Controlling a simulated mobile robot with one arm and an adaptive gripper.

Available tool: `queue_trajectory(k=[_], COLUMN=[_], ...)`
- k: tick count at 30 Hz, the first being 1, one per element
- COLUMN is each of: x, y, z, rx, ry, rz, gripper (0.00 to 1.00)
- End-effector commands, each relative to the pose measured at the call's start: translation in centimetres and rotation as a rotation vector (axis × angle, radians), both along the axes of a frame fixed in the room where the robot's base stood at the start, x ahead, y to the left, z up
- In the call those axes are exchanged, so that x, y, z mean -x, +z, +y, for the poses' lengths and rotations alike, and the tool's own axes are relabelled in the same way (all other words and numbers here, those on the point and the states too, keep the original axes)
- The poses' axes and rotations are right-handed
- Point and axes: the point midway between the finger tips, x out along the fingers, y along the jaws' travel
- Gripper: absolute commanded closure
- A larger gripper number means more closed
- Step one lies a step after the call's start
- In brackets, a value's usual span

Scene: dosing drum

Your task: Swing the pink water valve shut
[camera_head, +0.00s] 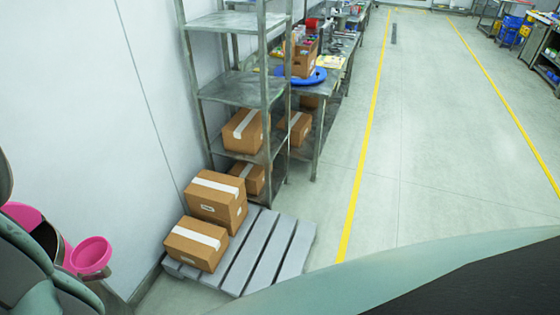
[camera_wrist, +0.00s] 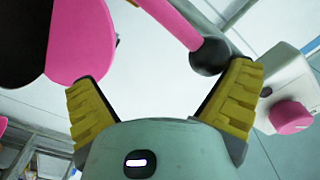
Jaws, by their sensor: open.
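In the wrist view a pink bar (camera_wrist: 172,20) runs down from the top edge and ends in a dark round knob (camera_wrist: 209,57). It looks like the valve's lever, but I cannot tell for certain. My gripper (camera_wrist: 163,72) is open, with its two yellow ridged fingers spread wide. The dark knob appears between the fingers, close beside the right fingertip; I cannot tell if they touch. A pink rounded body (camera_wrist: 82,40) with a dark area beside it is near the left fingertip. My gripper is not visible in the head view.
A pale box with a pink knob (camera_wrist: 291,117) is at the wrist view's right. In the head view, a pink cup shape (camera_head: 91,255) is at lower left. Cartons (camera_head: 217,199) sit on a grey pallet (camera_head: 283,252) beside shelving (camera_head: 240,88).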

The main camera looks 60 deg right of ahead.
Motion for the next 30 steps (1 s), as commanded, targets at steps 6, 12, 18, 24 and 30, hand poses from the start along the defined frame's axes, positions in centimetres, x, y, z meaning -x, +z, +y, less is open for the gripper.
queue_trajectory(k=[6,12,18,24,30], x=[0.1,0.0,0.1,-0.3,-0.6], y=[-0.9,-2.2,-3.1,-3.2,-3.9], z=[-0.4,-1.2,-1.5,-2.2,-3.0], rx=[0.010,0.017,0.022,0.014,0.008], ry=[0.005,0.011,0.023,0.011,0.004], rz=[0.008,0.016,0.027,0.015,0.009], gripper=[0.00,0.00,0.00,0.00,0.00])
